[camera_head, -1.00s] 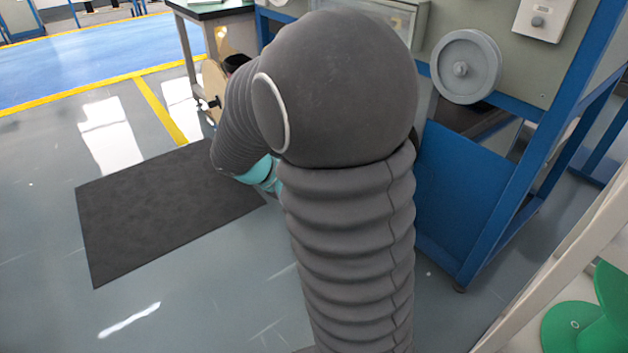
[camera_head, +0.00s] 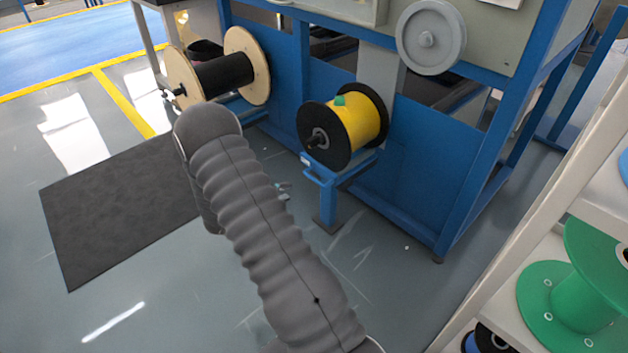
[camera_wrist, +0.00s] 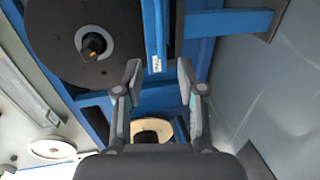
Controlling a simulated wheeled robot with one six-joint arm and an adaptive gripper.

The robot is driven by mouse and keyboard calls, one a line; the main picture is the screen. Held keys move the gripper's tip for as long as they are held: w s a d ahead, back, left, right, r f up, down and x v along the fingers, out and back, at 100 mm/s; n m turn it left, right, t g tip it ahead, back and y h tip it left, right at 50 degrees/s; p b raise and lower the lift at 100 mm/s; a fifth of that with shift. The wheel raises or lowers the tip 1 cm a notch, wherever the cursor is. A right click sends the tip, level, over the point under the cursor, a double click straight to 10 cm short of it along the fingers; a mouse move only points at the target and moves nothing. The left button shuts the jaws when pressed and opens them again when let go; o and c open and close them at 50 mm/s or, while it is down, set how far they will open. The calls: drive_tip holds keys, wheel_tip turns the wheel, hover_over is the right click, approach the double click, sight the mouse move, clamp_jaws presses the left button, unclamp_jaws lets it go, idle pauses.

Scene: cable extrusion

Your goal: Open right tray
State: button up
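The right tray appears to be the blue holder (camera_head: 328,203) under the yellow cable spool (camera_head: 364,118), which has black flanges. Blue bars (camera_wrist: 159,32) and a black spool flange (camera_wrist: 62,50) with its axle end show in the wrist view. My gripper (camera_wrist: 158,88) is open, its two fingers apart with a blue bar in line between them. I cannot tell whether they touch it.
A wooden-flanged spool (camera_head: 247,66) with black cable stands to the left. A blue machine frame (camera_head: 420,150) is behind. A white shelf (camera_head: 525,195) with a green spool (camera_head: 590,305) is at the right. A dark mat (camera_head: 110,210) lies on open floor at left.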

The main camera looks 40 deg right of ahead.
sight(314, 178)
drive_tip(key=p+x, duration=0.1)
drive_tip(key=x, duration=1.2)
drive_tip(key=shift+w+d+f, duration=0.1)
drive_tip(key=shift+d, duration=0.25)
clamp_jaws()
